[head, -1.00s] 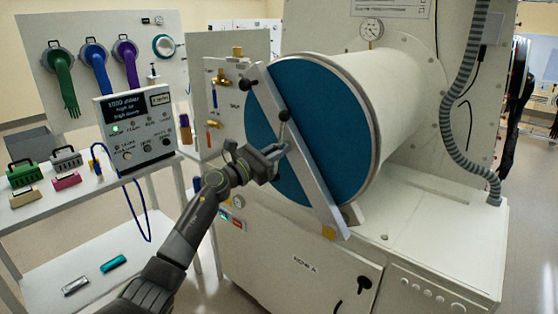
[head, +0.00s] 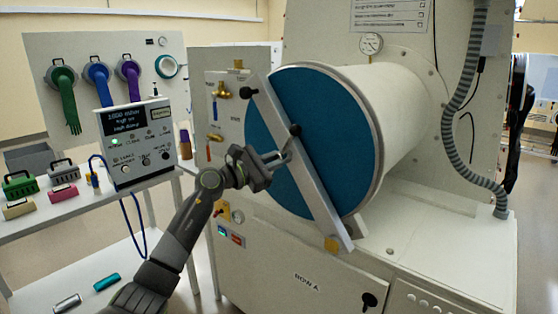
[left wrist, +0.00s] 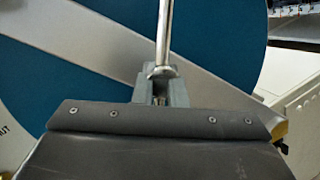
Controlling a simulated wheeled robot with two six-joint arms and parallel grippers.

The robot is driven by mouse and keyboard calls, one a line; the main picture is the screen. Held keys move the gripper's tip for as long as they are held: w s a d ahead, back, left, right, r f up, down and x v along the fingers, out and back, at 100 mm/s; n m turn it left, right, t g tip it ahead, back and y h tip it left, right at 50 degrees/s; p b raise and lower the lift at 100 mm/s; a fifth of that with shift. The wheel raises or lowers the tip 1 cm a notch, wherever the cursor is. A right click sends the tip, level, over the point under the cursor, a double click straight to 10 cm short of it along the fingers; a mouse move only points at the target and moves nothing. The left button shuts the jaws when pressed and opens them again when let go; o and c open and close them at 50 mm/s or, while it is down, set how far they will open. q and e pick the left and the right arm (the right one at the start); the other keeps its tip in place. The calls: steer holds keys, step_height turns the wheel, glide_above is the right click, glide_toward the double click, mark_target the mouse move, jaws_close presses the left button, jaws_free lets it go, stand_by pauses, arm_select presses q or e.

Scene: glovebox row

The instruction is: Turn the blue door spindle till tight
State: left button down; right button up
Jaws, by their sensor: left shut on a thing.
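The blue round door (head: 352,150) closes the end of a white cylinder. A grey bar (head: 315,203) crosses it diagonally. A spindle handle, a thin metal rod with a black knob (head: 295,129), stands in front of the bar near the door's middle. My left gripper (head: 284,159) is shut on this rod below the knob. In the left wrist view the bright rod (left wrist: 165,35) rises from between the jaws, with the bar (left wrist: 110,50) and blue door (left wrist: 35,75) behind. The jaws hide the spindle's hub. My right gripper is not in view.
A control box (head: 137,140) with a lit display stands on the white cart at left, beside several small coloured cases. Green, blue and purple gloves hang on a panel (head: 190,50) behind. A grey ribbed hose (head: 453,130) hangs at right. The cabinet top right of the door is mostly clear.

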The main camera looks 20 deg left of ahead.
arm_select(q)
steer(key=shift+f, duration=0.1)
steer(key=c, duration=1.5)
jaws_free()
steer(key=b+v, duration=0.5)
steer(key=v, duration=1.2)
steer(key=shift+s, duration=0.15)
steer(key=shift+a, duration=0.1)
